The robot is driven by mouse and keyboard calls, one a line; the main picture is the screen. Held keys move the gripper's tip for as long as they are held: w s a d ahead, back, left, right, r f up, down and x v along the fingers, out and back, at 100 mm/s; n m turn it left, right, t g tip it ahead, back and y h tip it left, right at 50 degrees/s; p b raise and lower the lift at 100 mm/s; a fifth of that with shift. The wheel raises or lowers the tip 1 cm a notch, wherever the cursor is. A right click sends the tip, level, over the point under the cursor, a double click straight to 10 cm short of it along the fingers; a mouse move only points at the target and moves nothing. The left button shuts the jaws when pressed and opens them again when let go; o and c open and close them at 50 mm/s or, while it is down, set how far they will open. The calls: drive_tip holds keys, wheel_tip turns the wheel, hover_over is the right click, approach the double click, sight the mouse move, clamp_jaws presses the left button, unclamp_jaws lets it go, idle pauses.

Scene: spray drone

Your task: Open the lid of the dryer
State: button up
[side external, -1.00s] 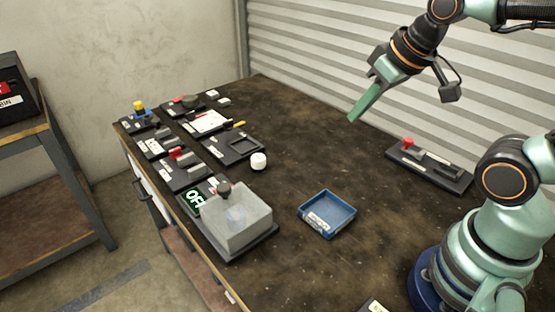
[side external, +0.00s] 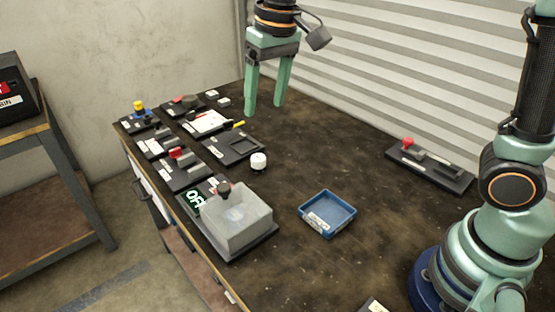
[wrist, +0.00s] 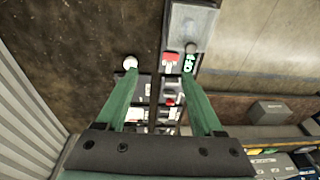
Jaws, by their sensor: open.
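The dryer is a dark base (side external: 262,247) with a translucent grey box-shaped lid (side external: 250,222) on it, at the table's near left edge. My gripper (side external: 265,108) is open and empty, fingers pointing down, above the far part of the table, well behind the dryer. Its spread fingers (wrist: 160,75) also show in the wrist view.
A blue tray (side external: 340,224) sits right of the dryer. A white round piece (side external: 258,161) stands behind it. Several dark panels with switches line the left edge. A dark fixture with a red knob (side external: 407,143) is at right. The table's middle is clear.

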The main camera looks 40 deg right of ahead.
drive_tip(key=g, duration=0.2)
hover_over(223, 187)
wheel_tip(223, 187, down, 5)
drive_tip(key=shift+h, duration=0.3)
wheel_tip(223, 187, down, 12)
drive_tip(key=shift+f, duration=0.15)
clamp_jaws()
idle(1.1)
